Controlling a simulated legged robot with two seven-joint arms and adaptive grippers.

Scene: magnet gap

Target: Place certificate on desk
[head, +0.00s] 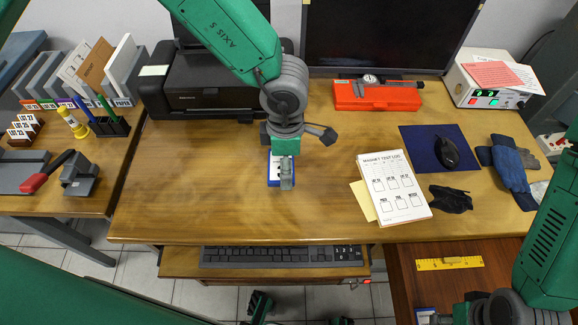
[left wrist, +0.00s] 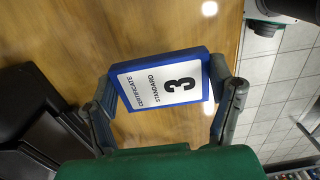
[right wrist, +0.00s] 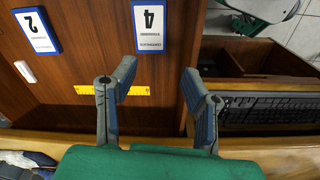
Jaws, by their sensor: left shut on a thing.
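In the head view this certificate (head: 274,168) is over the middle of the wooden desk (head: 200,205), partly hidden by my left gripper (head: 283,175). I cannot tell whether it touches the desk top. My right gripper (right wrist: 158,88) is open and empty above a brown drawer (right wrist: 75,62).
A printer (head: 205,85) stands behind the left gripper. A Magnet Test Log (head: 394,187) lies to its right, near a dark cloth (head: 450,199) and a mouse on a blue mat (head: 418,148). A keyboard (head: 280,256) sits below the front edge. The desk's left front is clear.

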